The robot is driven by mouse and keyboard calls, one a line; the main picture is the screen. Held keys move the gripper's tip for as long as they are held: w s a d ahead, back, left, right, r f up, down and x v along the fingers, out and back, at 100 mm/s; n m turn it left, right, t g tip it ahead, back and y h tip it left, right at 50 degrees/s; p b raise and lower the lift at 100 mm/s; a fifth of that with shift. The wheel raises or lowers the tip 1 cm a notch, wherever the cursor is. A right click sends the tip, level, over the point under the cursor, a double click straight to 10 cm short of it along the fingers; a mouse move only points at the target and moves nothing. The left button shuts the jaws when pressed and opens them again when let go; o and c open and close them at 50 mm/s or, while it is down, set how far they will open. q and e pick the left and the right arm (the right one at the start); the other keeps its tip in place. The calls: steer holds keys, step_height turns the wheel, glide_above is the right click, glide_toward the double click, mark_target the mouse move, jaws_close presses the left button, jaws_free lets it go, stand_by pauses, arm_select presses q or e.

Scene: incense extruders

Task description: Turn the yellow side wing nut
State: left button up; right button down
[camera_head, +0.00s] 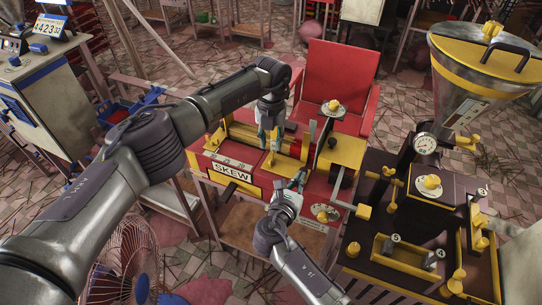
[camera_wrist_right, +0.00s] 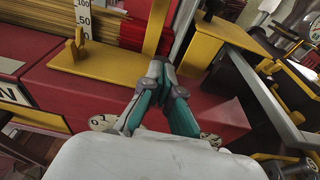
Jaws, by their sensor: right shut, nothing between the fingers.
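Several yellow fittings sit on the black and yellow extruder at right in the head view. I cannot tell which is the side wing nut. My right gripper (camera_head: 298,178) is left of the extruder, over the red bench machine, and clear of these fittings. In the right wrist view its teal fingers (camera_wrist_right: 164,72) are closed together with nothing between them. My left gripper (camera_head: 268,136) points down over the yellow tray of the red machine; its finger gap is unclear.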

mark_target(271, 158)
arm_select(q)
step_height(271, 158, down, 7)
steer(key=shift+r, duration=0.1)
stand_by(0.3)
jaws_close()
